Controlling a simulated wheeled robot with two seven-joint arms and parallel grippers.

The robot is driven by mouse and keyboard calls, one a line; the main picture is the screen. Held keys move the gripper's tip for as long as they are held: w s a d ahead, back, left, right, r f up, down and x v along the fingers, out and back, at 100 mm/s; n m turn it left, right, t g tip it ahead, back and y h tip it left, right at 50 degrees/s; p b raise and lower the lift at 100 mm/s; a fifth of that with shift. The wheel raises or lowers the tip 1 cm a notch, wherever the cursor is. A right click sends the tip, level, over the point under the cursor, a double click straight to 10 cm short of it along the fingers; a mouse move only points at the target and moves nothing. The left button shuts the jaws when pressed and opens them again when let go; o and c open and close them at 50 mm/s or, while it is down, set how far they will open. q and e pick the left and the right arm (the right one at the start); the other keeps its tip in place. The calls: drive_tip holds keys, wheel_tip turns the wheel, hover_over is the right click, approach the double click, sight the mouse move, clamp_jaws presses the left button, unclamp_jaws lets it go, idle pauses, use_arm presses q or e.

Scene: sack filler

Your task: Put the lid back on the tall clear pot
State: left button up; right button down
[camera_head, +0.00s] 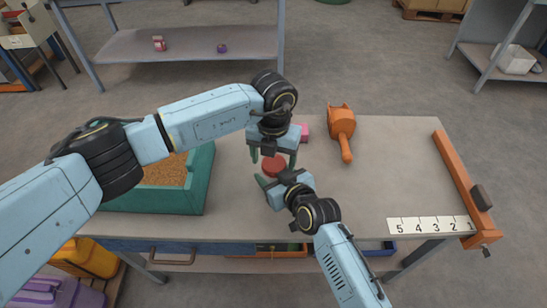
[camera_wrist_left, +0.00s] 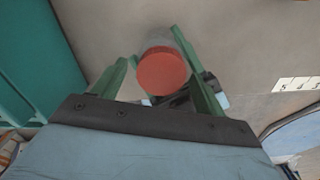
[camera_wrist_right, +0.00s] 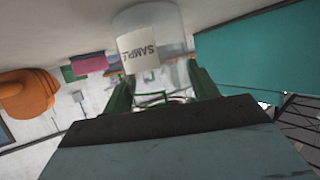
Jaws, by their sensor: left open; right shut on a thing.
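The tall clear pot (camera_wrist_right: 146,22) stands on the table, with a white label reading SAMPLE. Its red lid (camera_head: 274,166) shows at the pot's upper end; it faces the camera in the left wrist view (camera_wrist_left: 163,73). I cannot tell whether it is fully seated. My left gripper (camera_head: 273,157) is open above the pot, its fingers on either side of the lid, apparently clear of it. My right gripper (camera_head: 270,181) is low at the near side, shut on the pot; its fingers flank the pot in the right wrist view. The pot's body is mostly hidden in the head view.
A teal bin (camera_head: 203,180) of grain stands left of the pot, close to both grippers. A pink block (camera_head: 304,132) and an orange scoop-like tool (camera_head: 342,124) lie behind. An orange bar (camera_head: 457,178) and number strip (camera_head: 430,226) are at right. The table's right-centre is clear.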

use_arm(q)
wheel_tip(320, 180, up, 4)
drive_tip(key=shift+d+r, duration=0.1)
drive_tip(key=shift+r, duration=0.1)
drive_tip(key=shift+c, duration=0.3)
drive_tip(key=shift+r+n, duration=1.7)
wheel_tip(320, 180, down, 8)
drive_tip(key=shift+f, duration=0.1)
